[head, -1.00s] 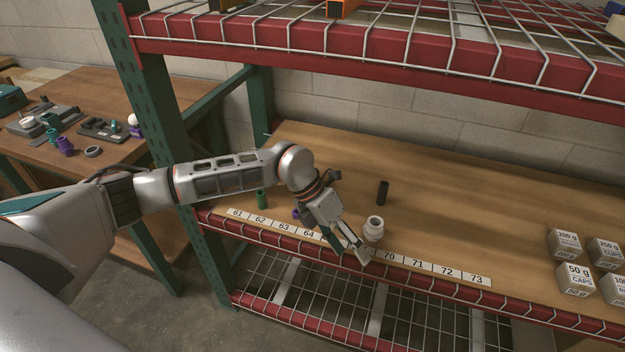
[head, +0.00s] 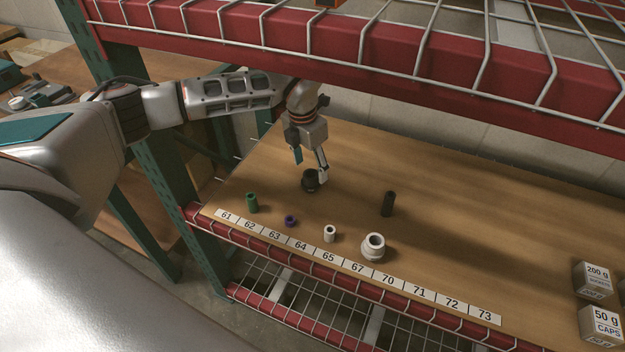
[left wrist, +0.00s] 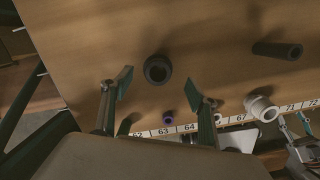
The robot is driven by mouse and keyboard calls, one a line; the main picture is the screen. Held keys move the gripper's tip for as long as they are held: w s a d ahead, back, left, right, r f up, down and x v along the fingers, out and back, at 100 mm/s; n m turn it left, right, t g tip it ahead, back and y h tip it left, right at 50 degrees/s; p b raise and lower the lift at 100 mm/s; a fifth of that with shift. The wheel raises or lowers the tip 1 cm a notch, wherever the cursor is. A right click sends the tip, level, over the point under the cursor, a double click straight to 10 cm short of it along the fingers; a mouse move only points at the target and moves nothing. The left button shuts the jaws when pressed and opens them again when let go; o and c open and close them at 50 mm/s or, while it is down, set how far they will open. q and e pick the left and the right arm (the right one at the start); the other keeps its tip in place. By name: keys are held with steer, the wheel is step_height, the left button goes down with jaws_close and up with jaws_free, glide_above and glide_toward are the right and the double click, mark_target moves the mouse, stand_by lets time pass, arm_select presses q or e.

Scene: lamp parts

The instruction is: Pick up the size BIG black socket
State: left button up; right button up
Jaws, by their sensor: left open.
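A short, wide black socket (head: 310,183) stands on the wooden shelf, behind the row of number labels. A taller, narrower black socket (head: 388,204) stands to its right. In the left wrist view the wide socket (left wrist: 157,69) shows its round opening, and the tall one (left wrist: 277,50) looks long and tilted from this angle. My left gripper (head: 311,166) is open and empty, with its fingers pointing down over the wide socket. In the left wrist view that socket appears between and just beyond the spread fingertips (left wrist: 157,84).
A green socket (head: 252,203), a small purple one (head: 290,221), a small white one (head: 329,234) and a larger white one (head: 373,247) stand along the labels. White boxes (head: 594,280) stand at the right. A red-beamed wire shelf (head: 360,55) hangs above.

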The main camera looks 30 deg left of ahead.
mark_target(309, 182)
arm_select(q)
steer(key=f, duration=0.5)
steer(key=shift+w+f, duration=0.35)
steer(key=c, duration=1.2)
